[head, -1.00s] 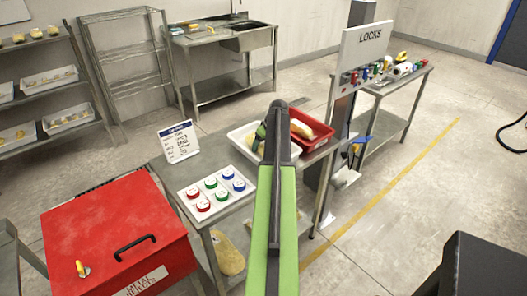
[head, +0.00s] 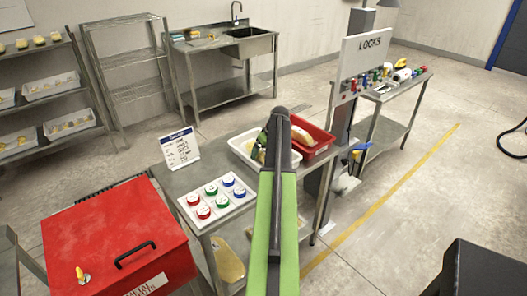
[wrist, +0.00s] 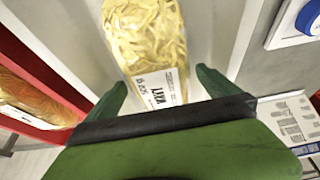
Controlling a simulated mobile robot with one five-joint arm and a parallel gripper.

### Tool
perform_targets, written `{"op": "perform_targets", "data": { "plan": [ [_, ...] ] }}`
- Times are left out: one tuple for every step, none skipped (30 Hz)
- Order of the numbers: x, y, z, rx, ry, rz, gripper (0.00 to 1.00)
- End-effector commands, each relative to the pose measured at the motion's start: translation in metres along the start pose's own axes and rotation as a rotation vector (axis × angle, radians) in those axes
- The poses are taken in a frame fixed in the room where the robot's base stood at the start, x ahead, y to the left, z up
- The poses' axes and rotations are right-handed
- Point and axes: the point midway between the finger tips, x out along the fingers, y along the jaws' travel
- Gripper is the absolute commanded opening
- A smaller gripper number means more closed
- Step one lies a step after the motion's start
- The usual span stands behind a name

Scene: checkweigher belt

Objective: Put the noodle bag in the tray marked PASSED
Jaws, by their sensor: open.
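A clear noodle bag with yellow noodles and a white label lies in the white tray (head: 238,149). The noodle bag (wrist: 148,45) is large in the wrist view, at the top centre. In the head view, my arm hides most of it. My gripper (wrist: 160,90) is open, with one green finger to each side of the bag's labelled end. In the head view, my gripper (head: 262,143) is over the white tray. No PASSED marking is readable in either view.
A red tray (head: 319,147) holding another bag stands directly beside the white tray. A panel of coloured buttons (head: 217,196) and a printed card (head: 180,150) are on the same table. A red box (head: 110,235) with a black handle stands at lower left.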

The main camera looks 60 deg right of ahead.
Motion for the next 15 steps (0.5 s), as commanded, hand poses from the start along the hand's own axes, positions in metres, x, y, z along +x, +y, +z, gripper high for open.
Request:
{"op": "perform_targets", "data": {
  "plan": [
    [-0.015,-0.001,-0.002,0.001,0.000,0.000,1.00],
    [-0.021,-0.001,-0.003,0.001,0.000,0.000,1.00],
    [-0.029,-0.001,-0.003,0.001,0.000,0.000,1.00],
    [-0.036,-0.001,-0.003,0.001,0.000,0.000,1.00],
    [-0.043,-0.001,-0.003,0.001,0.000,0.000,1.00],
    [-0.053,-0.001,-0.004,0.002,0.000,0.000,1.00],
    [-0.061,-0.001,-0.004,0.002,0.000,0.000,1.00],
    [-0.068,-0.001,-0.004,0.002,0.000,0.000,1.00],
    [-0.078,0.000,-0.003,0.002,0.000,0.000,1.00],
    [-0.085,0.000,-0.003,0.002,0.000,0.000,1.00],
    [-0.091,0.000,-0.003,0.001,0.000,0.000,1.00],
    [-0.098,0.000,-0.003,0.001,0.000,0.000,1.00],
    [-0.103,0.000,-0.003,0.001,0.000,0.000,1.00],
    [-0.106,0.000,-0.003,0.001,0.000,0.000,1.00],
    [-0.110,0.000,-0.002,0.001,0.000,0.000,1.00]
  ]
}}
